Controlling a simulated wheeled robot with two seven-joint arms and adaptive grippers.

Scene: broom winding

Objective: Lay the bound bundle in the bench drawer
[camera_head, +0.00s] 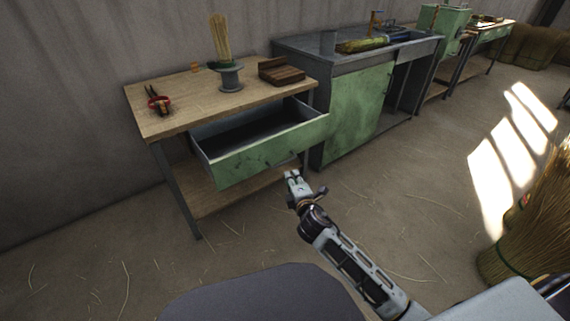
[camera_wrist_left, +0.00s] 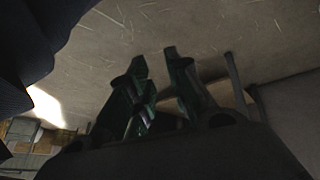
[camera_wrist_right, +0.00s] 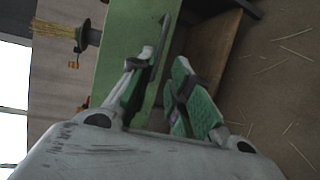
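A straw bundle (camera_head: 220,38) stands upright at a grey spool (camera_head: 230,78) on the wooden-topped bench (camera_head: 180,90); whether it is bound cannot be made out. It also shows in the right wrist view (camera_wrist_right: 55,31). The green bench drawer (camera_head: 262,150) is pulled out, and its visible inside looks empty. My right gripper (camera_head: 294,177) is just in front of the drawer face by its handle (camera_head: 286,159). In the right wrist view its fingers (camera_wrist_right: 158,92) are apart, with the handle beside the left finger; contact is unclear. My left gripper (camera_wrist_left: 160,85) is dark, open and empty over the floor.
Red-handled pliers (camera_head: 159,102) lie on the bench's left part, and a brown wooden block (camera_head: 281,72) on its right. A green cabinet (camera_head: 355,112) stands right of the drawer. Large straw bundles (camera_head: 540,215) stand at far right. The floor before the bench is largely clear.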

